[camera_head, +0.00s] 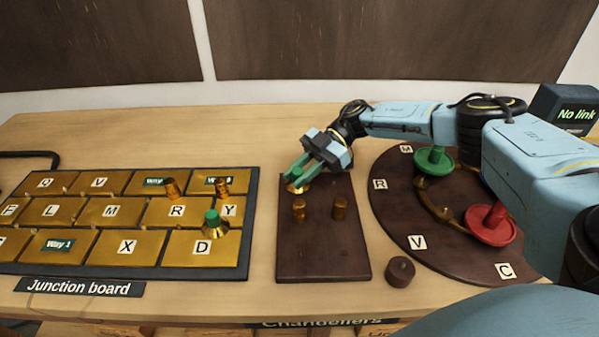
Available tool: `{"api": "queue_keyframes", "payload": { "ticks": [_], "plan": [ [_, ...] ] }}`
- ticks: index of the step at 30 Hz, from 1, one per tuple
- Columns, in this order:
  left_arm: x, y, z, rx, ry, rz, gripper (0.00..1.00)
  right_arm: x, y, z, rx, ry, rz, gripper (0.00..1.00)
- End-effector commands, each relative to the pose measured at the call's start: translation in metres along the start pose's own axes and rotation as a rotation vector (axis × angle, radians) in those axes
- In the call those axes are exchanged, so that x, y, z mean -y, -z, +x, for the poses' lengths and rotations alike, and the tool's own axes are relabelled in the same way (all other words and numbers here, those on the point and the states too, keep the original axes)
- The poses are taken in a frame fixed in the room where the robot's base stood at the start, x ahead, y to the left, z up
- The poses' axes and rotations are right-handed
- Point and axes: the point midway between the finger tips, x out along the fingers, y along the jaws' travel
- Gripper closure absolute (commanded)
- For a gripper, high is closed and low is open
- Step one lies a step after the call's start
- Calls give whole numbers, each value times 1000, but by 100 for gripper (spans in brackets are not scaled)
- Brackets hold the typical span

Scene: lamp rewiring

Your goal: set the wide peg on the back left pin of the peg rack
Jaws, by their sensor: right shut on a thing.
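My right gripper (305,171) reaches in from the right, over the back left of the dark brown peg rack (322,255). It is shut on a peg with a green top and a flared brass base (297,188), which I take as the wide peg. The peg is at the rack's back left; its base hides any pin under it, so I cannot tell whether it is seated. Two short brass pins stand in front, one left (299,209) and one right (340,208). The rack's back right is partly covered by the gripper. My left gripper is out of view.
The junction board (127,246) at left holds a similar green-topped peg (211,222) and two brass pegs (171,188). A round brown board (395,218) at right bears a green piece (434,160) and a red piece (490,223). A brown knob (400,270) stands near the front.

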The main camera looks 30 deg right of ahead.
Motion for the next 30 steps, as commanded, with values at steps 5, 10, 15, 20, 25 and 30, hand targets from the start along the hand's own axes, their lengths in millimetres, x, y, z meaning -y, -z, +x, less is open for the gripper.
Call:
{"api": "queue_keyframes", "payload": {
  "ticks": [5,10,15,20,25,30],
  "plan": [
    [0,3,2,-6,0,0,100,0,-4,2,-1,0,0,100],
    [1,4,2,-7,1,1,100,0,-3,1,0,0,-1,58],
    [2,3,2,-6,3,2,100,0,-3,1,0,0,0,52],
    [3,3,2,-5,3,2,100,0,-4,1,0,0,0,52],
    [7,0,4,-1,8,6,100,-1,-4,-9,2,-5,0,52],
    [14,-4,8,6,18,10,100,-2,-5,-46,2,-7,0,52]
  ]
}}
